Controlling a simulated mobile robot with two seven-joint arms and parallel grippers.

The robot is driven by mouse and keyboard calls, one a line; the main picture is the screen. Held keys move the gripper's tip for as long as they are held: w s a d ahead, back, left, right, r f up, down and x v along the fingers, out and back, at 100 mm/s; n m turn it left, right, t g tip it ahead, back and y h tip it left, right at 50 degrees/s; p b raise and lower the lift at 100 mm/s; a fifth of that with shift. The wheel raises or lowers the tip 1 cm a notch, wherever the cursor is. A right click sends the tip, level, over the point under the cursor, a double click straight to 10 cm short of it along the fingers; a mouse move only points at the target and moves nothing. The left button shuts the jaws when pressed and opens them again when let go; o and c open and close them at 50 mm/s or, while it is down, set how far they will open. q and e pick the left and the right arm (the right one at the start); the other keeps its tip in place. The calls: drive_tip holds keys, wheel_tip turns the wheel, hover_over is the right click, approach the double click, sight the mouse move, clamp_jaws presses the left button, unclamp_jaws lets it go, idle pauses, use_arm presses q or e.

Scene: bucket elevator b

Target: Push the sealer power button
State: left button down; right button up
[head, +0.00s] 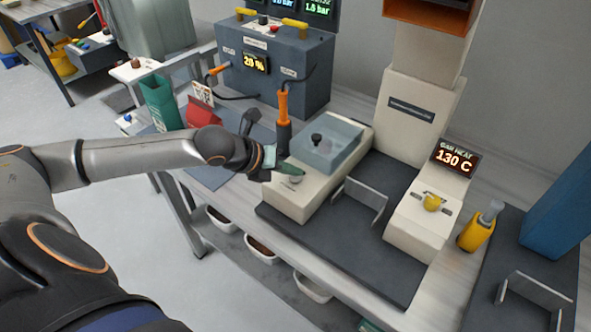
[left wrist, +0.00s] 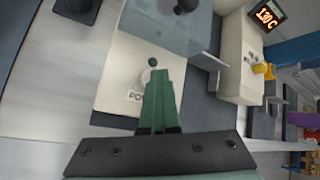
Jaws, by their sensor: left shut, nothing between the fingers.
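The sealer (head: 306,198) is a low cream box with a clear, dark-knobbed lid (head: 330,148) at its back. It also shows in the left wrist view (left wrist: 118,75). A label starting "PO" is on its top, and a small dark round button or knob (left wrist: 152,62) is just past my fingertips. My left gripper (head: 288,168) is shut and empty, with green fingers over the front of the sealer's top. The fingers cover part of the label in the left wrist view (left wrist: 160,73). I cannot tell whether the tips touch the button. My right gripper is not in view.
A cream unit with a yellow knob (head: 432,202) and a 130 C display (head: 455,157) stands to the right. An orange-handled tool (head: 283,110) stands upright behind my gripper. A grey control box (head: 275,65) is at the back. Bins (head: 313,286) sit below the bench.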

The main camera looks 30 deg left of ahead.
sight(291, 181)
use_arm(q)
wheel_tip(291, 181, up, 3)
drive_tip(key=p, duration=0.3)
drive_tip(key=shift+r+p, duration=0.2)
drive_tip(key=shift+p, duration=0.2)
drive_tip(key=shift+r+p, duration=0.95)
drive_tip(key=shift+r, duration=0.45)
